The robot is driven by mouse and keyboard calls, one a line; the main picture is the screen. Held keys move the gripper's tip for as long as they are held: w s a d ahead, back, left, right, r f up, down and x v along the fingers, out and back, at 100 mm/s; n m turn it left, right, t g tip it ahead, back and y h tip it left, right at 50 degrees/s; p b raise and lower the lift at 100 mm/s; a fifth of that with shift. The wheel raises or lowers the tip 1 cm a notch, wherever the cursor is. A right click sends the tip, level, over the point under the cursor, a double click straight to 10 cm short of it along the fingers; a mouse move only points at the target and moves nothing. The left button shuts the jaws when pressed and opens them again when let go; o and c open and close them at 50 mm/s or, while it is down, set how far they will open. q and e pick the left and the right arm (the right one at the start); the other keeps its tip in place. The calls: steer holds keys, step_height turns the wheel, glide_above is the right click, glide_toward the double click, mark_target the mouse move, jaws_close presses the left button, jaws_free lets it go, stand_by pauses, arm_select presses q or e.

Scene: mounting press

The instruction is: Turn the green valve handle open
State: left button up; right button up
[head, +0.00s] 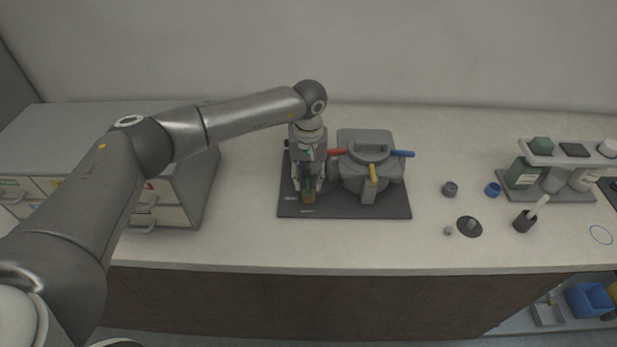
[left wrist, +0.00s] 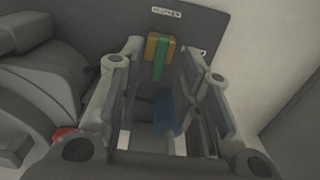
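The green valve handle (left wrist: 158,68) shows in the left wrist view, on a brass-yellow valve body (left wrist: 152,47) near the edge of the dark base plate. In the head view the brass body (head: 308,198) shows below my left gripper (head: 308,186), which points down at the left part of the plate. In the left wrist view the fingers of my left gripper (left wrist: 162,52) are apart, one on each side of the green handle, with a gap visible. A blue part (left wrist: 167,115) also shows between the fingers, closer to the camera. My right gripper is not in view.
The grey press (head: 352,181) stands right of my gripper, with red (head: 338,152), yellow (head: 374,174) and blue (head: 402,153) handles. A drawer cabinet (head: 190,185) stands at left. Small parts and a bottle rack (head: 560,192) are at right. The counter front is clear.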

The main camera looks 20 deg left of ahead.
mark_target(309, 188)
arm_select(q)
steer(key=shift+f, duration=1.1)
jaws_close()
